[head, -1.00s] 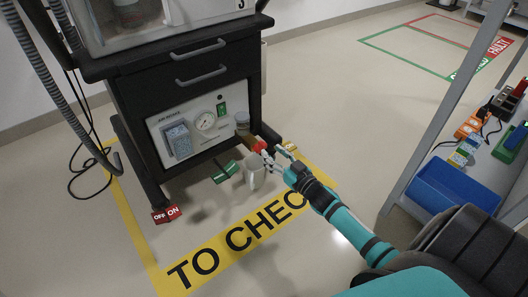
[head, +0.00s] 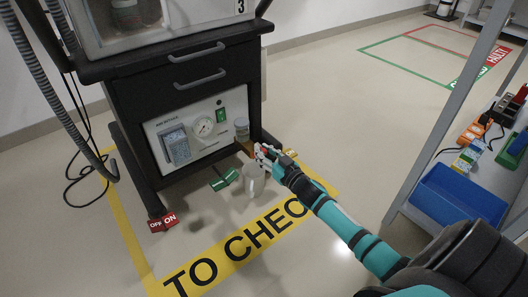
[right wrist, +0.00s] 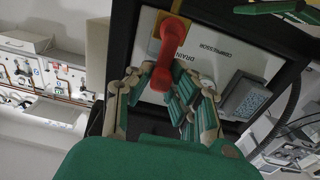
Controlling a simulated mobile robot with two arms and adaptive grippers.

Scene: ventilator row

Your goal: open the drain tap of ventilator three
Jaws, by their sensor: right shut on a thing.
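Ventilator three (head: 190,90) is a black cart with a "3" label at its top and a pale compressor panel (head: 187,133) low down. In the right wrist view the drain tap (right wrist: 173,50) is a red handle beside the word "DRAIN". My right gripper (right wrist: 163,85) has its fingers on both sides of the handle's near end and is shut on it. In the head view the right gripper (head: 264,152) is at the panel's lower right and largely hides the tap. My left gripper is out of view.
A clear jar (head: 254,180) stands below the tap. A green pedal (head: 224,179) and a red OFF/ON pedal (head: 163,221) are near the cart's foot. A shelf with a blue bin (head: 459,195) is at the right. Open floor lies in front.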

